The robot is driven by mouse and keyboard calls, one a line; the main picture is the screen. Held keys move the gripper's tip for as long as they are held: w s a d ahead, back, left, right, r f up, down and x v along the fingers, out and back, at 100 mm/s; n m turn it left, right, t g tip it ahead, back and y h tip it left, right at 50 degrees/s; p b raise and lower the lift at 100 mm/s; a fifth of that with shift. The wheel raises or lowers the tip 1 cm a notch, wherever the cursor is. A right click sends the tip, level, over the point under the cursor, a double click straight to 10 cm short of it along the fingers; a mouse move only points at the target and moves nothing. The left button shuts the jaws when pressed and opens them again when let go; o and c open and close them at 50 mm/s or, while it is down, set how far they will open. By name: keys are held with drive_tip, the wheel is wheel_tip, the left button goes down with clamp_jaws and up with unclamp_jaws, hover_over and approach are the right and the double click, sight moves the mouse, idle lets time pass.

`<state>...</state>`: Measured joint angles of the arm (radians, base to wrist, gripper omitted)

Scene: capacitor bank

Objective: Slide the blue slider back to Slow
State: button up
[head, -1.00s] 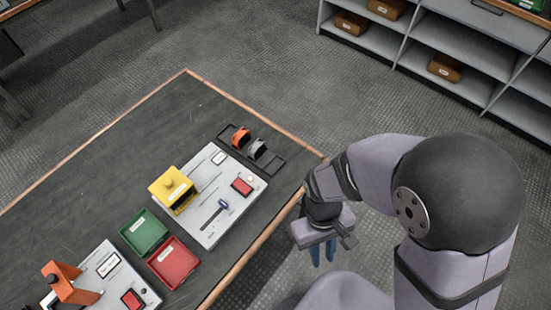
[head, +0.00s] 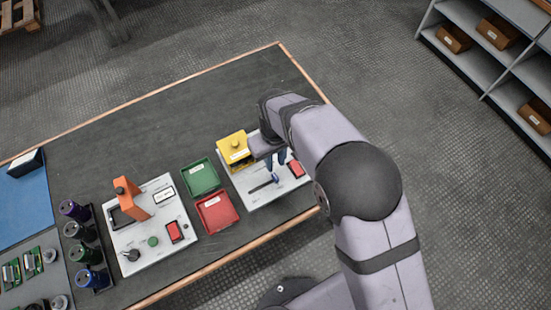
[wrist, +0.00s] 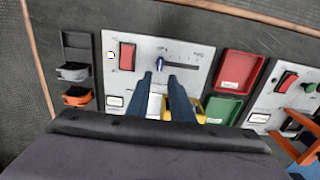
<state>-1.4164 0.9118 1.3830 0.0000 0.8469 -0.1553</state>
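The blue slider (head: 275,178) stands on a white panel (head: 252,203), at one end of a dark slot. In the wrist view the blue slider (wrist: 160,62) is at the left part of the slot, which runs on to the right. Small print stands near both slot ends, too small to read surely. My gripper (head: 275,160) is over the panel, just behind the slider in the head view. In the wrist view my gripper (wrist: 160,76) has its two blue fingers apart, with nothing between the tips. The tips appear just short of the slider; contact cannot be told.
A yellow box (head: 233,148) stands on the panel close to my gripper. A red rocker switch (head: 296,169) is on the same panel. Green (head: 201,177) and red (head: 217,213) trays lie to the left. An orange lever (head: 128,193) stands on another panel.

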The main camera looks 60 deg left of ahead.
sight(274, 177)
drive_tip(key=shift+f, duration=0.1)
drive_tip(key=shift+f+b, duration=3.05)
drive_tip(key=shift+f, duration=1.35)
clamp_jaws()
drive_tip(key=shift+s, duration=0.15)
drive_tip(key=shift+s+p, duration=0.3)
drive_tip(key=shift+s, duration=3.95)
